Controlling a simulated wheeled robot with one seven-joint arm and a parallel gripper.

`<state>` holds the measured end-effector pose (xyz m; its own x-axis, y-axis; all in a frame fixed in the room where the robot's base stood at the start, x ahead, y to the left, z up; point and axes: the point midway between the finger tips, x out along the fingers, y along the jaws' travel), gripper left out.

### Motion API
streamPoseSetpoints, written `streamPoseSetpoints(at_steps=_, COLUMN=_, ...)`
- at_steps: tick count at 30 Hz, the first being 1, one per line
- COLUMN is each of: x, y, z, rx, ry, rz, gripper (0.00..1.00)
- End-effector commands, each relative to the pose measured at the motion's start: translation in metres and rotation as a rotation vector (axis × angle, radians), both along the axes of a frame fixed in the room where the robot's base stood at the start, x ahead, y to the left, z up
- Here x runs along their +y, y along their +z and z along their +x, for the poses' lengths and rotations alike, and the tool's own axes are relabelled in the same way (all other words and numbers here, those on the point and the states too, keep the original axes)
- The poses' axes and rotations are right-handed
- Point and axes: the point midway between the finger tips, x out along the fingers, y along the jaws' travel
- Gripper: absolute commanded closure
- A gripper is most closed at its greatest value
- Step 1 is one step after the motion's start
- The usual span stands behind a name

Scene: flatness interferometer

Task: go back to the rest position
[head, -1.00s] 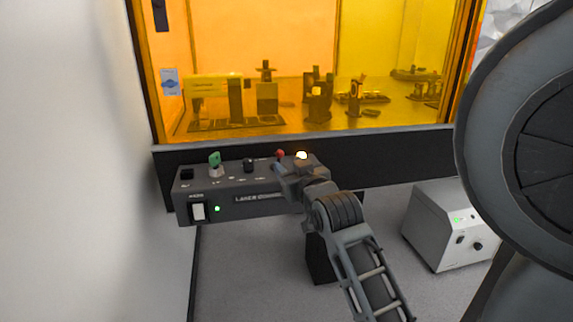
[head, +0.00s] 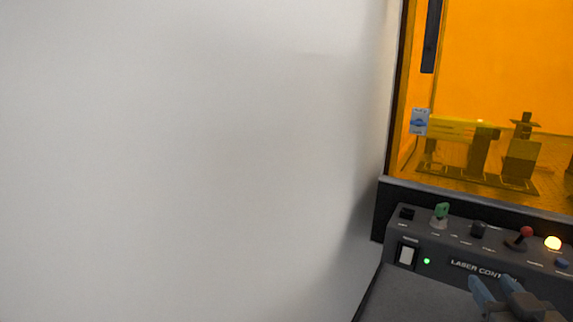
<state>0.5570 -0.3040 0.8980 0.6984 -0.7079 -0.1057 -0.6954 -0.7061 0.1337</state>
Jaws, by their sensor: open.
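My gripper (head: 496,290) is at the lower right of the head view, in front of the laser control box (head: 440,266). Its two blue-grey fingertips stand apart with nothing between them. The rest of my arm is cut off by the picture's edge. The control box carries a green key (head: 441,211), a black knob (head: 478,229), a red-tipped lever (head: 525,232), a lit yellow lamp (head: 552,243) and a blue button (head: 562,263). A white rocker switch (head: 406,256) and a lit green light (head: 427,261) are on its front face.
A plain white wall (head: 180,150) fills the left. The orange-windowed enclosure (head: 500,70) with optical parts inside stands at the right behind the box. A grey surface (head: 400,300) lies in front of the box.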

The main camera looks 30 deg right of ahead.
Motion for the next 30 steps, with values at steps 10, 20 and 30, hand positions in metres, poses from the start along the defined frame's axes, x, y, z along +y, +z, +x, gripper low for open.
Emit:
streamPoseSetpoints(at_steps=10, x=0.167, y=-0.03, z=-0.023, rx=0.058, ry=0.372, rz=0.064, gripper=0.54)
streamPoseSetpoints(at_steps=20, x=0.276, y=-0.016, z=-0.098, rx=0.094, ry=0.663, rz=0.15, gripper=0.54)
streamPoseSetpoints(at_steps=30, x=0.304, y=-0.002, z=-0.134, rx=0.104, ry=0.764, rz=0.191, gripper=0.54)
